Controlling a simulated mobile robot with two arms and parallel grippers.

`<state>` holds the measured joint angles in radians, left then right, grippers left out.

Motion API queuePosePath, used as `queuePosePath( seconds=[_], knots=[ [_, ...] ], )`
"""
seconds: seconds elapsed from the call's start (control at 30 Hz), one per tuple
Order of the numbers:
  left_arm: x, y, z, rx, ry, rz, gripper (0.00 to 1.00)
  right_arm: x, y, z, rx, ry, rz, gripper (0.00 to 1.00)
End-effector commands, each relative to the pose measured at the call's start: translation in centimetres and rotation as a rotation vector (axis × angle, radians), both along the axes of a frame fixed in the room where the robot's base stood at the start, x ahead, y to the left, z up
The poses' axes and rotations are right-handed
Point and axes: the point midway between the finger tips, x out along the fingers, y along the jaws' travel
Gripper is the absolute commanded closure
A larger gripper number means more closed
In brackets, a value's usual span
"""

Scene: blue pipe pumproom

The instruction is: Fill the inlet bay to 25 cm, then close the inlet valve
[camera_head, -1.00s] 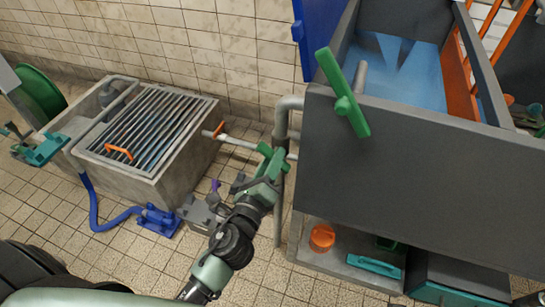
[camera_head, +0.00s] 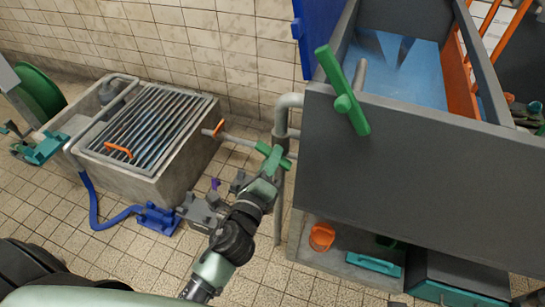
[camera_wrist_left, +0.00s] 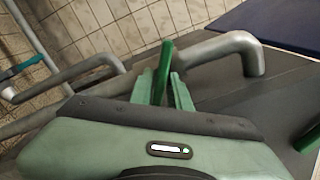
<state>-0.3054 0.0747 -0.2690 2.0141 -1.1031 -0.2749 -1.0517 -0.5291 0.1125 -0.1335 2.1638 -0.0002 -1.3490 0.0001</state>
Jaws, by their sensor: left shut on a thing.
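My left gripper (camera_head: 267,172) is shut on a green valve handle (camera_head: 275,157) on the pipe between the concrete basin and the dark tank. In the left wrist view, the handle (camera_wrist_left: 163,66) stands between the two fingers of my left gripper (camera_wrist_left: 162,92). A larger green handle (camera_head: 343,95) sits tilted on the front wall of the grey tank (camera_head: 410,170). Blue water (camera_head: 410,80) shows inside this tank. I cannot read a level mark. My right gripper is out of view.
A concrete basin (camera_head: 155,180) with a metal grate (camera_head: 150,125) stands at the left, with a blue hose (camera_head: 100,215) beside it. An orange handle (camera_head: 218,128) is on the pipe. An orange cup-like object (camera_head: 321,236) is under the tank.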

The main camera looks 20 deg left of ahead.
Motion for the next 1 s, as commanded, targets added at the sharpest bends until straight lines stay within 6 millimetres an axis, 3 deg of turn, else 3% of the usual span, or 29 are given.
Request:
queuePosePath(
  seconds=[0.53,1.0],
  knots=[
    [0.0,0.0,-0.1,-0.425,0.016,0.002,1.00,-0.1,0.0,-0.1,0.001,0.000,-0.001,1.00],
    [0.0,0.0,-0.1,-0.586,0.021,0.001,1.00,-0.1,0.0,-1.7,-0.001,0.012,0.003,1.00]
  ],
)
